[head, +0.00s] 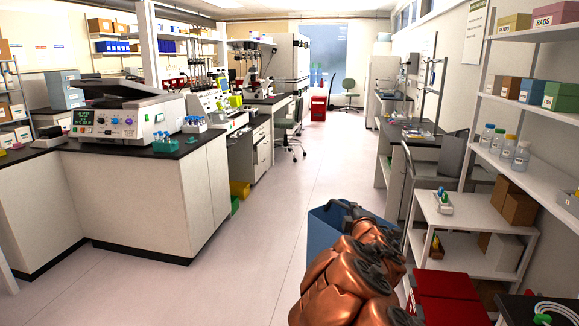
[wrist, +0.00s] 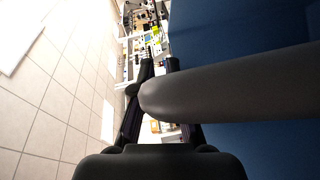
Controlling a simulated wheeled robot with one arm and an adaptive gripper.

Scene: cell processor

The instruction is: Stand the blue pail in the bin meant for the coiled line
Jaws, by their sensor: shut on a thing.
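The blue pail (head: 322,236) is in the lower middle of the head view, mostly hidden behind my copper-coloured arm. My gripper (head: 352,212) is shut on it at the top, held up in front of me. In the wrist view the pail's blue wall (wrist: 240,150) fills the right side. A thick grey bar, seemingly the pail's handle (wrist: 230,85), runs to my gripper's fingers (wrist: 160,64). The exact grip is hard to tell. A pale, greenish coiled line (head: 552,313) lies in a dark container at the lower right corner, cut off by the frame edge.
A red container (head: 448,286) stands to the right of my arm, beside the dark one. A white shelf unit (head: 475,222) with boxes is behind them. A bench with a machine (head: 130,118) stands at the left. The aisle floor (head: 285,190) is clear.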

